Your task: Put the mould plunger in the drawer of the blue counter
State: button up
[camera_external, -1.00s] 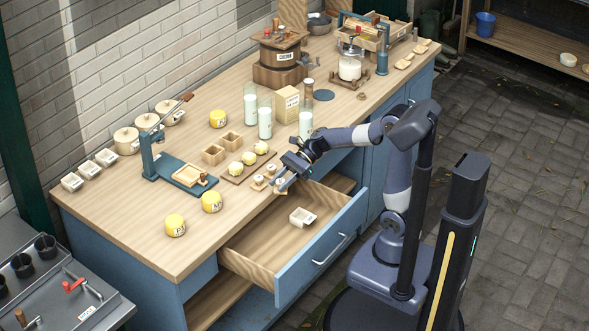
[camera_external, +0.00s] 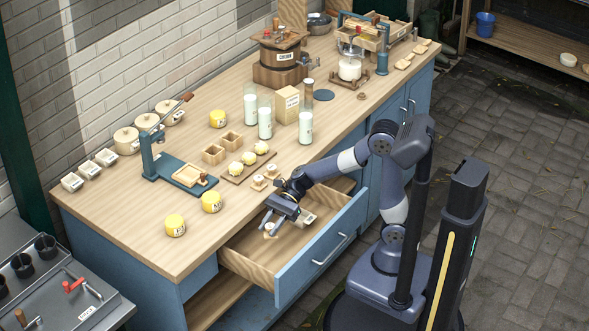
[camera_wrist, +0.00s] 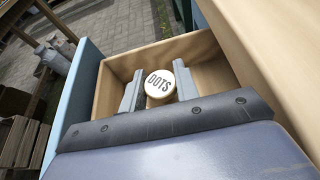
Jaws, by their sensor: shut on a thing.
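The mould plunger (camera_wrist: 159,82) has a round pale top marked "DOTS" in the wrist view. My gripper (camera_wrist: 158,92) is shut on it, one finger on each side. In the external view my gripper (camera_external: 272,222) is over the left part of the open drawer (camera_external: 325,252) of the blue counter (camera_external: 120,256), and a bit of the plunger (camera_external: 270,229) shows beneath the fingers. The plunger appears within the drawer's outline; whether it touches the drawer floor I cannot tell.
A small white tray (camera_external: 305,217) lies in the drawer, partly hidden by my gripper. Small moulds (camera_external: 258,182), yellow-wrapped rounds (camera_external: 211,201) and a blue press (camera_external: 170,165) stand on the counter top. The drawer's near left part is clear.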

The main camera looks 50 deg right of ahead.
aim_at(271, 256)
notch_tip(271, 256, down, 10)
jog(key=shift+b, duration=1.2)
jog(key=shift+f+b, duration=0.2)
jog(key=shift+b, duration=0.1)
jog(key=o, duration=0.9)
jog(key=shift+r, duration=0.1)
jog(key=shift+o, duration=0.2)
jog(key=shift+r, duration=0.1)
jog(key=shift+d+r+p, duration=0.15)
jog(key=shift+d+p, duration=0.05)
jog(key=shift+p, duration=0.2)
jog(key=p+v, duration=0.1)
jog(key=v, duration=1)
jog(key=shift+d+p, duration=0.35)
